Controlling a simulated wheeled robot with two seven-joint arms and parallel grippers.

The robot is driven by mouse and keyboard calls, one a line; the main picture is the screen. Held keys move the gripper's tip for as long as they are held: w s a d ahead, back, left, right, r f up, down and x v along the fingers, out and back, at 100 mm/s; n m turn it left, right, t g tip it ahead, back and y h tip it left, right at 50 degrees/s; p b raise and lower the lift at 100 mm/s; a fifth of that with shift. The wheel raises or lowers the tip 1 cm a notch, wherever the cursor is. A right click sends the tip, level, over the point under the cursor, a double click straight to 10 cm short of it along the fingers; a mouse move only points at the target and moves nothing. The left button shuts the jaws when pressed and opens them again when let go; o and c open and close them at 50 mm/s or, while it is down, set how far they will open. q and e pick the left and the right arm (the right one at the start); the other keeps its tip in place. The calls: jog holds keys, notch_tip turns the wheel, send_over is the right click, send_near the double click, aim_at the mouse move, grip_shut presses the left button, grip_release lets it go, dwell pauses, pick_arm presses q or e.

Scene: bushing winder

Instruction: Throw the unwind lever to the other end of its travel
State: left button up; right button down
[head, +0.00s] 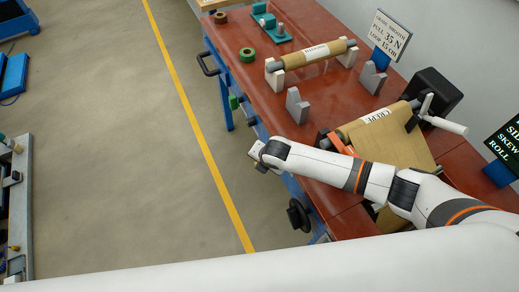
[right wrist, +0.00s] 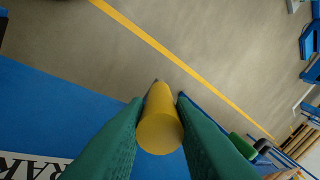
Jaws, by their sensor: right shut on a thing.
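In the right wrist view, a yellow round handle (right wrist: 159,130), which looks like the grip of the unwind lever, points at the camera. The green fingers of my right gripper (right wrist: 160,115) are shut on it, one on each side. The rest of the lever is hidden behind the handle, so I cannot tell its angle. In the head view my right wrist reaches past the front edge of the red bench (head: 314,100). My right arm hides the lever there. My left gripper is not in view.
A blue panel (right wrist: 45,105) with a partly visible label lies beside the handle in the right wrist view. In the head view, the brown roll marked CREPE (head: 385,128) is behind my right arm. A black handwheel (head: 299,214) sticks out from the bench front. The floor left of it is clear.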

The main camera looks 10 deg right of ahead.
jog(key=shift+s+d+f+t+y, duration=0.15)
jog(key=shift+s+f+t, duration=0.1)
jog(key=shift+s+t, duration=0.2)
jog(key=shift+s+d+f+t+y, duration=0.15)
jog(key=shift+s+f+t, duration=0.1)
jog(key=shift+s+t, duration=0.2)
jog(key=c, duration=1.2)
grip_release()
jog(key=shift+c, duration=0.2)
jog(key=v, duration=1.2)
jog(key=shift+s+f, duration=0.1)
